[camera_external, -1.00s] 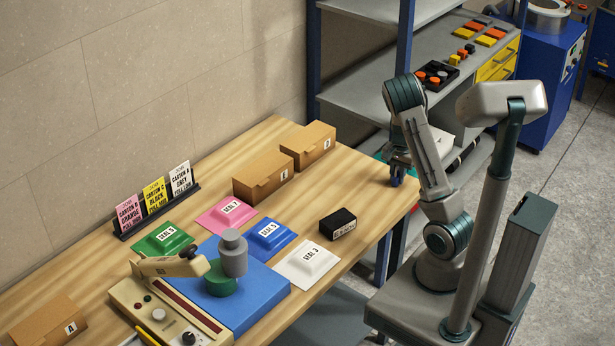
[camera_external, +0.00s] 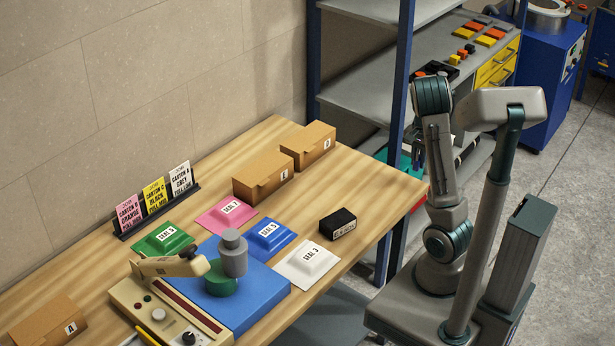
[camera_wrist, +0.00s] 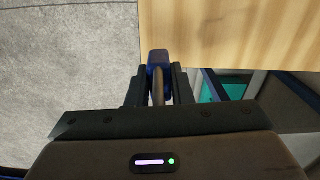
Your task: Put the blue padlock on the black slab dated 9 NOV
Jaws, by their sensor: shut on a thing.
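My gripper (camera_wrist: 159,88) is shut on the blue padlock (camera_wrist: 158,58) in the wrist view. The grey shackle lies between the fingers and the blue body points away from the palm. In the external view my gripper (camera_external: 418,158) is just past the table's far right corner, partly hidden by my arm, and the padlock there is too small to make out well. The black slab (camera_external: 338,220) lies on the table near its right edge, with a white label whose date I cannot read surely. The slab is apart from my gripper and out of the wrist view.
Pink (camera_external: 226,214), blue (camera_external: 268,236), white (camera_external: 307,261) and green (camera_external: 165,240) seal pads lie left of the slab. Cartons stand behind them. A press with a blue plate (camera_external: 262,300) is in front. A shelf rack (camera_external: 350,75) stands beyond the table's far end.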

